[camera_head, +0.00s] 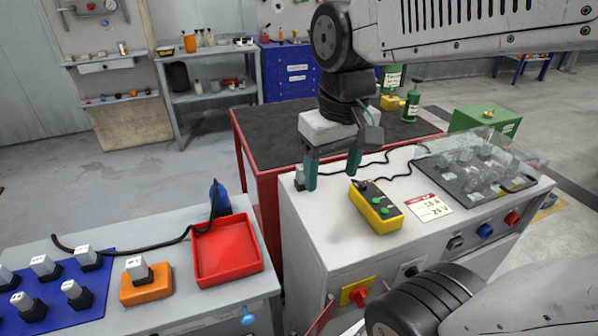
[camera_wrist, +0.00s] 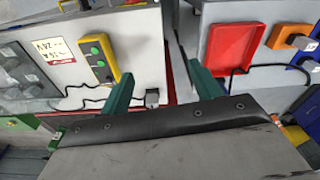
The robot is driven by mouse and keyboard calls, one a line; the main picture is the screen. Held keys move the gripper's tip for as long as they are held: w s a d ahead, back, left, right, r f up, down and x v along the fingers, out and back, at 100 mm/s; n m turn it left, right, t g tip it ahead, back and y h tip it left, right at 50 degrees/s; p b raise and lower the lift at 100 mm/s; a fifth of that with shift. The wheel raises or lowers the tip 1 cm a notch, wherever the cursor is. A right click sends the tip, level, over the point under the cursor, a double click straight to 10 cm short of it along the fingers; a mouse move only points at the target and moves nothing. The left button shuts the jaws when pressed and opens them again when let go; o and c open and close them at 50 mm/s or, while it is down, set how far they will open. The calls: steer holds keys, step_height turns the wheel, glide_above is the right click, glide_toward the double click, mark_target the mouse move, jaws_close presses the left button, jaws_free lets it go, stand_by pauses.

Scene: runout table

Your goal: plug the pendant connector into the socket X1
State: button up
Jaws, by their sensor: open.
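The yellow pendant (camera_head: 376,207) with green buttons lies on top of the white cabinet (camera_head: 330,235); it also shows in the wrist view (camera_wrist: 100,58). A black cable runs on the cabinet top to a small grey connector (camera_wrist: 152,98) near the cabinet's edge. In the head view the connector (camera_head: 299,178) is partly behind a finger. My gripper (camera_head: 332,180) is open, its green fingers pointing down over that end of the cabinet. In the wrist view the connector appears between the fingers (camera_wrist: 160,72), with no visible grip. I cannot tell which socket is X1.
The cabinet front carries a black socket (camera_head: 456,242), a blue one (camera_head: 486,232) and a red one (camera_head: 512,218). A clear cover (camera_head: 480,160) stands at its right. Left are a red tray (camera_head: 226,252), an orange block (camera_head: 146,288) and a blue mat (camera_head: 95,312) with several connectors.

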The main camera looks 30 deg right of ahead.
steer(key=shift+m+g, duration=0.5)
steer(key=shift+m, duration=0.2)
steer(key=w+d+f, duration=0.2)
steer(key=w+d, duration=0.1)
steer(key=w, duration=0.3)
steer(key=w+d+f, duration=0.2)
steer(key=w+f, duration=0.1)
steer(key=w, duration=0.4)
steer(key=w+d+f, duration=0.3)
steer(key=w, duration=0.4)
steer(key=shift+w+d, duration=0.25)
steer(key=shift+d, duration=0.05)
steer(key=f, duration=0.5)
steer(key=w+f, duration=0.1)
steer(key=f, duration=0.2)
steer(key=shift+w+d+f, duration=0.1)
steer(key=shift+d+f, duration=0.15)
steer(key=shift+f, duration=0.1)
steer(key=c, duration=1.1)
steer(key=shift+r, duration=0.1)
